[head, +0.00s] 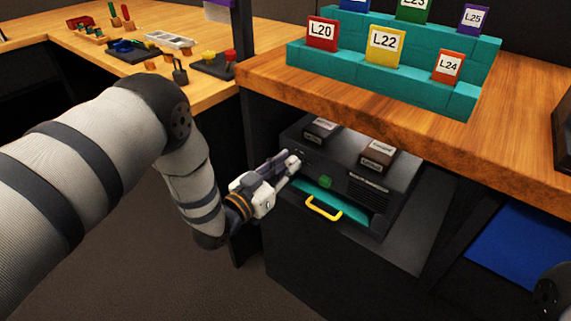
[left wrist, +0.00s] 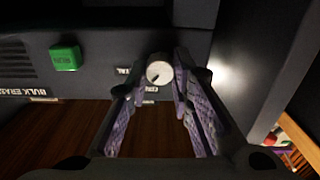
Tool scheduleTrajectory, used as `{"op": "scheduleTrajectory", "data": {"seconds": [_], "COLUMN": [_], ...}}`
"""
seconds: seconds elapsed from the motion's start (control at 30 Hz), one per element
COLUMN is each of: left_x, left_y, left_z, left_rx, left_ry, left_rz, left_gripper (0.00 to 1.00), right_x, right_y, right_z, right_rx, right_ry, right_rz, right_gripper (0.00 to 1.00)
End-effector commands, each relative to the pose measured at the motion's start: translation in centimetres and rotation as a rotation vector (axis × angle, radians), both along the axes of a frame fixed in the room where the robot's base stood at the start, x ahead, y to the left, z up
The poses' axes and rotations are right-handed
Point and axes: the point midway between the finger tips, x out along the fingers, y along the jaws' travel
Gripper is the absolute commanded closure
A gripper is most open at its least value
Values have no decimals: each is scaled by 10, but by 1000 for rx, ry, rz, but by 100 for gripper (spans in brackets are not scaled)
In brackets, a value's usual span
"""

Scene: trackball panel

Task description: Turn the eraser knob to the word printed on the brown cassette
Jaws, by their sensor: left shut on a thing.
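The eraser (head: 370,190) is a dark box on a shelf under the wooden counter. Its round pale knob (left wrist: 158,72) has a dark pointer mark and small white labels around it, too small to read surely. My left gripper (head: 296,162) reaches the eraser's front at its left end. In the left wrist view its fingers (left wrist: 177,85) stand on both sides of the knob and are shut on it. The brown cassette (head: 378,155) lies on top of the eraser; its printed word is too small to read. My right gripper is not in view.
A darker cassette (head: 321,129) lies on the eraser's top left. The front has a green RUN button (left wrist: 64,57) and a teal drawer with a yellow handle (head: 324,208). The counter edge (head: 400,125) overhangs above, with labelled cassettes on a teal stepped rack (head: 330,62).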

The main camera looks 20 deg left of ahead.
Motion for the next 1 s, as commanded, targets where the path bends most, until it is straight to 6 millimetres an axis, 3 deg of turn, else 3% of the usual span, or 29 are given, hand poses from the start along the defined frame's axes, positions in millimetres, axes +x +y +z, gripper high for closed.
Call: {"op": "scheduleTrajectory", "data": {"seconds": [0.53, 0.57, 0.63, 1.0], "left_x": [-1, -1, -1, -7], "left_y": [0, 0, 0, 3], "left_z": [-2, -2, -2, -1], "left_rx": [26, 26, 26, 25], "left_ry": [-5, -5, -5, -6], "left_rz": [-1, -1, -1, 1], "left_gripper": [100, 77, 61, 59], "right_x": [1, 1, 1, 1], "right_y": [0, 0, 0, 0], "right_z": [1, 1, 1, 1], "right_rx": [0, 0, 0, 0], "right_ry": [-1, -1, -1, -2], "right_rz": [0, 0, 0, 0], "right_gripper": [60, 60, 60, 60]}}
